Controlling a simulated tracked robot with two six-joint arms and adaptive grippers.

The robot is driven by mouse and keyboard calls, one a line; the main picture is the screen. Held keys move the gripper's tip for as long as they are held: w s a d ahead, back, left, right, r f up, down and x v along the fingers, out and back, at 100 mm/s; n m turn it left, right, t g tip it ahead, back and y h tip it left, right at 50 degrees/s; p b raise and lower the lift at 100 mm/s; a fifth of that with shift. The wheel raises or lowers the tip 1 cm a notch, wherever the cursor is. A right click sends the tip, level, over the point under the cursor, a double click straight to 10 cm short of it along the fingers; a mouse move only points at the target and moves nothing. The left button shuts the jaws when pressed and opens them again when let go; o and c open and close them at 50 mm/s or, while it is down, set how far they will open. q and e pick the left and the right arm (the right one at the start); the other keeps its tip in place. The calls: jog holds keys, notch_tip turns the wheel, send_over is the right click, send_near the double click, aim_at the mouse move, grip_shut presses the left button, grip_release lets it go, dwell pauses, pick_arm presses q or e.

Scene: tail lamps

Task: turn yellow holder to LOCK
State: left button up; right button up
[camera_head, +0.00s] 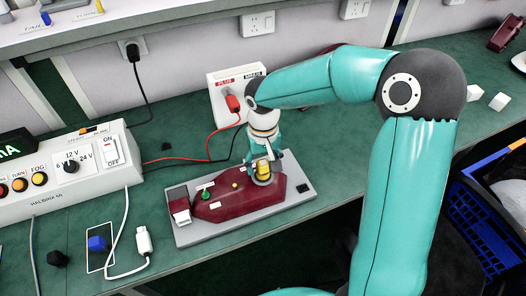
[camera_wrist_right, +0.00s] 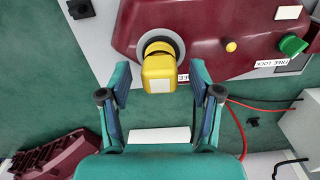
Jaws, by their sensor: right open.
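The yellow holder (camera_wrist_right: 160,72) sits in a round grey socket on the dark red lamp housing (camera_wrist_right: 205,22). It carries a pale square mark on its face. In the head view the holder (camera_head: 262,173) is at the housing's right part, partly covered by my right gripper (camera_head: 262,158). In the wrist view my right gripper (camera_wrist_right: 160,80) is open, one finger on each side of the holder, with small visible gaps. A FREE LOCK label (camera_wrist_right: 272,63) lies beside a green knob (camera_wrist_right: 292,45). I cannot read the holder's own setting. My left gripper is not in view.
The housing lies on a grey base plate (camera_head: 180,238) on the green bench. A power supply (camera_head: 70,165) stands left; a white socket box (camera_head: 228,85) with red and black leads is behind. A blue crate (camera_head: 480,235) is at right.

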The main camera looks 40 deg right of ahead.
notch_tip(320, 180, up, 11)
jog(key=shift+r, duration=0.2)
dwell(0.4)
